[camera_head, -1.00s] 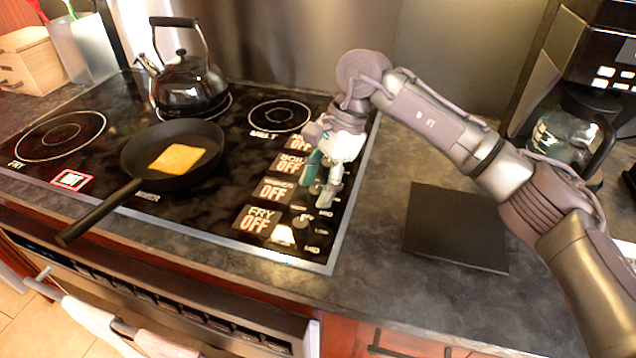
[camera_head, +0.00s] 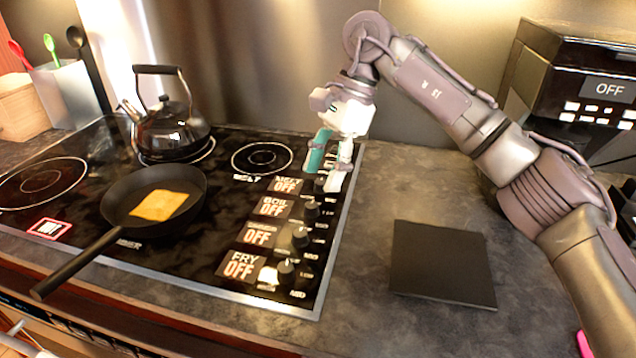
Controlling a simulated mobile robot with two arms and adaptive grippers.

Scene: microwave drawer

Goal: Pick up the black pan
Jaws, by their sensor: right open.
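The black pan (camera_head: 118,208) sits on the left part of the black cooktop, with a yellow-orange square slice (camera_head: 159,205) lying in it. Its long black handle (camera_head: 75,265) points toward the front left and reaches over the cooktop's front edge. My right gripper (camera_head: 326,178) is open and empty, with its fingers pointing down above the knobs on the cooktop's right side. It is well to the right of the pan and does not touch it. My left gripper is not in view.
A black kettle (camera_head: 172,133) stands behind the pan. Control knobs (camera_head: 300,238) stick up near the cooktop's right edge. A flat dark square board (camera_head: 442,264) lies on the grey counter. A coffee machine (camera_head: 572,90) stands at the back right. A utensil holder (camera_head: 68,97) is at the back left.

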